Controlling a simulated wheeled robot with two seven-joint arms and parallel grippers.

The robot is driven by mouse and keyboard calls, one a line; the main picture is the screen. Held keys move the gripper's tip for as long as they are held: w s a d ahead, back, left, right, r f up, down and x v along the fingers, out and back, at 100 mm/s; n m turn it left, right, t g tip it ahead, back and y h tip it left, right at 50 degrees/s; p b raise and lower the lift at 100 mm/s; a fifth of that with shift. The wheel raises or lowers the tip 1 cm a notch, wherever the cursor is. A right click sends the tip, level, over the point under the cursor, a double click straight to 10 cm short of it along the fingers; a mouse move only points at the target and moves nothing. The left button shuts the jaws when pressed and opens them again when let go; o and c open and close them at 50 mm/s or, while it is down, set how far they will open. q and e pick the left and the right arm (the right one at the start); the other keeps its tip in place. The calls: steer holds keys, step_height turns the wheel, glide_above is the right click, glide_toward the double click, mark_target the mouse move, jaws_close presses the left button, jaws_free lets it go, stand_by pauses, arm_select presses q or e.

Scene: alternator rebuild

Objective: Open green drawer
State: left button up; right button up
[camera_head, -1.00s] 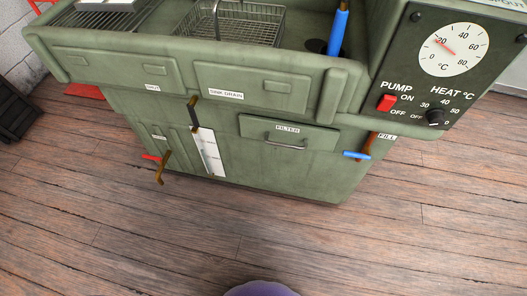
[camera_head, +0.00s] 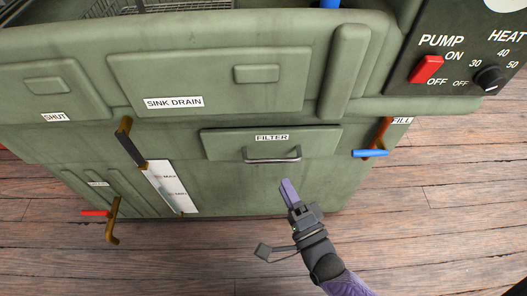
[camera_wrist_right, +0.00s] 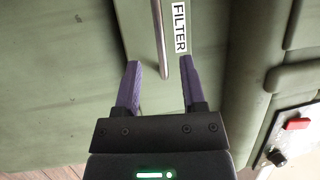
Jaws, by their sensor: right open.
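The green drawer (camera_head: 225,145), labelled FILTER, is set in the front of the green washing cabinet and looks shut. Its metal bar handle (camera_head: 272,160) hangs below the label. My right gripper (camera_head: 288,190) is just below and in front of the handle in the head view. In the right wrist view, the gripper (camera_wrist_right: 160,85) is open, with its two purple fingers apart. The handle (camera_wrist_right: 160,45) reaches down between the fingertips there, and the label lies by the right finger. I cannot tell whether a finger touches the handle. My left gripper is not in view.
A sink-drain valve lever (camera_head: 130,142) and a white level gauge (camera_head: 172,188) are left of the drawer. A red-handled valve (camera_head: 112,218) is lower left. A blue-handled fill valve (camera_head: 372,152) is right. The control panel (camera_head: 455,75) is upper right. Wooden floor lies in front.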

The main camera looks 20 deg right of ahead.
mark_target(271, 159)
steer(key=b+x, duration=0.2)
steer(key=x, duration=0.5)
steer(key=shift+w, duration=0.45)
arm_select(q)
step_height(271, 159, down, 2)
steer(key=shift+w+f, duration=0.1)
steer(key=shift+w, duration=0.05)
arm_select(e)
jaws_close()
stand_by(0.5)
